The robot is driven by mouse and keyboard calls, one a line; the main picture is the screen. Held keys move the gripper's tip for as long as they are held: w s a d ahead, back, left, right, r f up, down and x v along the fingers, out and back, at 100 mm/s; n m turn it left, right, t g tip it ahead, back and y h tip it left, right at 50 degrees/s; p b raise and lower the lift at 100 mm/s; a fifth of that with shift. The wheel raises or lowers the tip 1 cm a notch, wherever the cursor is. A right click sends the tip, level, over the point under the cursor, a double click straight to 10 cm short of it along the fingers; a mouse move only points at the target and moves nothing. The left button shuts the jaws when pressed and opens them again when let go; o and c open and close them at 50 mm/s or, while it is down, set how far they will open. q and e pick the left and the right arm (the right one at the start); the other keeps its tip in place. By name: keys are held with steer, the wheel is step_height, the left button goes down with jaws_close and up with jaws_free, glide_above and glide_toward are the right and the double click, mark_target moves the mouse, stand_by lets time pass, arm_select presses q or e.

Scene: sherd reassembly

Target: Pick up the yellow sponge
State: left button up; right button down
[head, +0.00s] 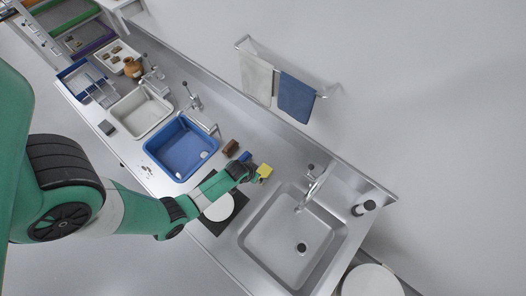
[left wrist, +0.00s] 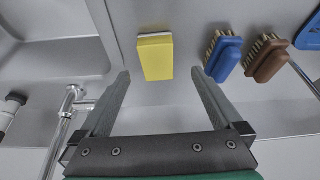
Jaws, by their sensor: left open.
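The yellow sponge (head: 264,171) lies on the steel counter just left of the sink in the head view. In the left wrist view the yellow sponge (left wrist: 155,58) has a pale edge along its far side and sits ahead of the fingertips, roughly centred between them. My left gripper (head: 255,176) is close beside the sponge in the head view. In the left wrist view my left gripper (left wrist: 162,78) is open and empty, with one finger on each side of the gap. My right gripper is not in view.
A blue brush (left wrist: 223,57) and a brown brush (left wrist: 266,60) lie right of the sponge in the left wrist view. The steel sink (head: 292,240) and its tap (head: 311,190) are nearby. A blue basin (head: 181,147) and a white basin (head: 139,113) stand further left.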

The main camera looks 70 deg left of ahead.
mark_target(262, 174)
arm_select(q)
steer(key=shift+b+x, duration=0.35)
steer(key=shift+x, duration=0.7)
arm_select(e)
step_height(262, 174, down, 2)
arm_select(q)
steer(key=b+x, duration=0.1)
steer(key=x, duration=0.1)
steer(key=b+x, duration=0.2)
steer(key=x, duration=0.1)
steer(key=shift+w+d, duration=0.15)
steer(key=shift+w, duration=0.1)
steer(key=c, duration=1.3)
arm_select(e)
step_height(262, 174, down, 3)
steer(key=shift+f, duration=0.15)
arm_select(q)
steer(key=shift+r, duration=0.1)
